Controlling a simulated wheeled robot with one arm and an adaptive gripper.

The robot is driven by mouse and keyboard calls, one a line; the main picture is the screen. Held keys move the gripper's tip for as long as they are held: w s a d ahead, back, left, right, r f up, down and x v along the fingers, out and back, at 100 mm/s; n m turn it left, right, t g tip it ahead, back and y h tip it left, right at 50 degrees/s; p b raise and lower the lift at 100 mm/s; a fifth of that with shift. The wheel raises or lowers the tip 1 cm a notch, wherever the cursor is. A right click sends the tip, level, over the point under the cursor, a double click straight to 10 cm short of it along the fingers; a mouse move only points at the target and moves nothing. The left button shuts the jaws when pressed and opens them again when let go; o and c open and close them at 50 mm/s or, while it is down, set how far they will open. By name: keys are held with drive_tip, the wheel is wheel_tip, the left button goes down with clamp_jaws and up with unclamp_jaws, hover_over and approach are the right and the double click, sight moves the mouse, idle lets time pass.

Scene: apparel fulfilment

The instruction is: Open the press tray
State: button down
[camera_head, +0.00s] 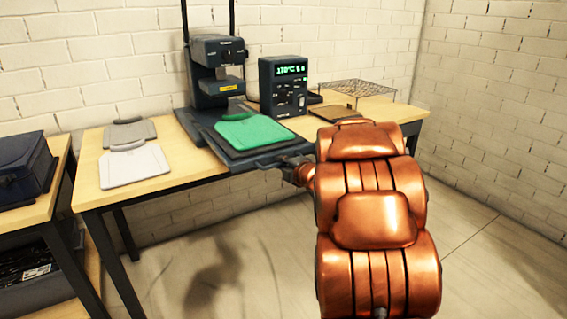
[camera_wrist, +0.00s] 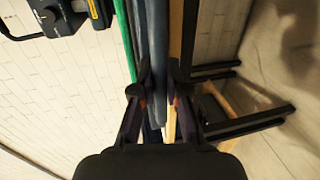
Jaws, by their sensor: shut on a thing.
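The heat press (camera_head: 215,75) stands at the back of the wooden table. Its dark press tray (camera_head: 262,156) sits in front of it, out from under the press head and reaching over the table's front edge. A green board-like piece (camera_head: 250,131) with a handle lies flat on the tray. My gripper (camera_head: 295,163) is at the tray's front right edge, partly hidden by my copper arm. In the wrist view, my gripper's fingers (camera_wrist: 159,84) close around a dark blue-grey bar of the tray (camera_wrist: 159,45). The green piece's edge (camera_wrist: 125,35) shows beside it.
A control box (camera_head: 284,86) reading about 170°C stands right of the press. A wire rack (camera_head: 357,88) is at the back right. A white board (camera_head: 134,167) and a grey one (camera_head: 129,132) lie left. A side table (camera_head: 47,205) holds a dark bin (camera_head: 22,168).

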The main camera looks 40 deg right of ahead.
drive_tip(key=shift+f, duration=0.1)
drive_tip(key=c, duration=1.2)
unclamp_jaws()
drive_tip(key=shift+v, duration=6)
